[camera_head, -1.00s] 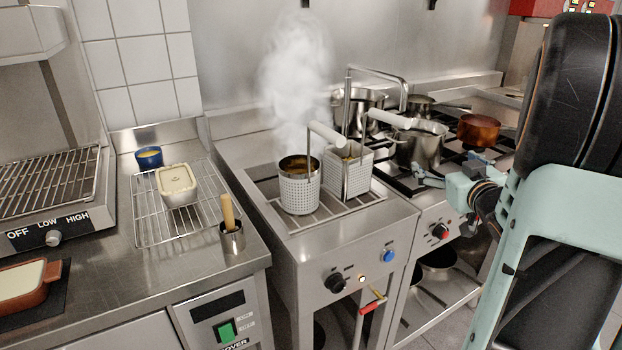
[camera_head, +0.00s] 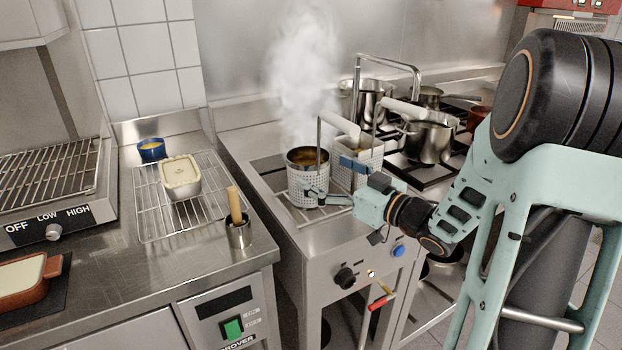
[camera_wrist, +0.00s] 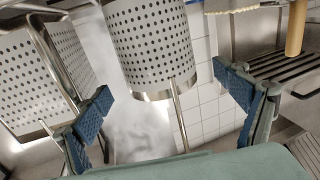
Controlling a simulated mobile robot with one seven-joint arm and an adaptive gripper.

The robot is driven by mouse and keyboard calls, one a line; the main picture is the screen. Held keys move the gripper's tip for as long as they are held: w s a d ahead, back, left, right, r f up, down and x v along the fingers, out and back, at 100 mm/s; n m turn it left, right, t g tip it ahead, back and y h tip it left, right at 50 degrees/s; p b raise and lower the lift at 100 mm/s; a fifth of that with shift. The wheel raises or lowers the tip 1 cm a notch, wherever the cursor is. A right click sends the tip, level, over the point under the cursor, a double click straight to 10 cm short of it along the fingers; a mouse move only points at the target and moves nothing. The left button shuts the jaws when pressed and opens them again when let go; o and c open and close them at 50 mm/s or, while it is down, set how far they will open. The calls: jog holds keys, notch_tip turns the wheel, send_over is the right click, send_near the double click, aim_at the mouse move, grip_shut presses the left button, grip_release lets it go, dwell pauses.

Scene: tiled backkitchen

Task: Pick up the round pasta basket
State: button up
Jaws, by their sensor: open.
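The round pasta basket (camera_head: 301,183) is a perforated metal cylinder. It sits upright in the pasta cooker (camera_head: 345,245), with a thin rod up its side to a white handle (camera_head: 338,124). Brownish contents show inside its rim. My gripper (camera_head: 329,182) is open at its right front side. In the wrist view, the basket (camera_wrist: 152,45) shows between and beyond the blue finger pads of my gripper (camera_wrist: 165,84), with its rod (camera_wrist: 178,112) hanging in the gap. I cannot tell whether a finger touches it.
Steam rises behind the baskets. Pots (camera_head: 430,140) stand on the stove at right. A wire rack (camera_head: 150,215) with a tub (camera_head: 181,178) and a metal cup (camera_head: 238,233) are on the left counter.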

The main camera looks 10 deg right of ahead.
jog(key=x, duration=0.4)
jog(key=shift+w, duration=0.15)
jog(key=shift+r, duration=0.1)
jog(key=c, duration=1.7)
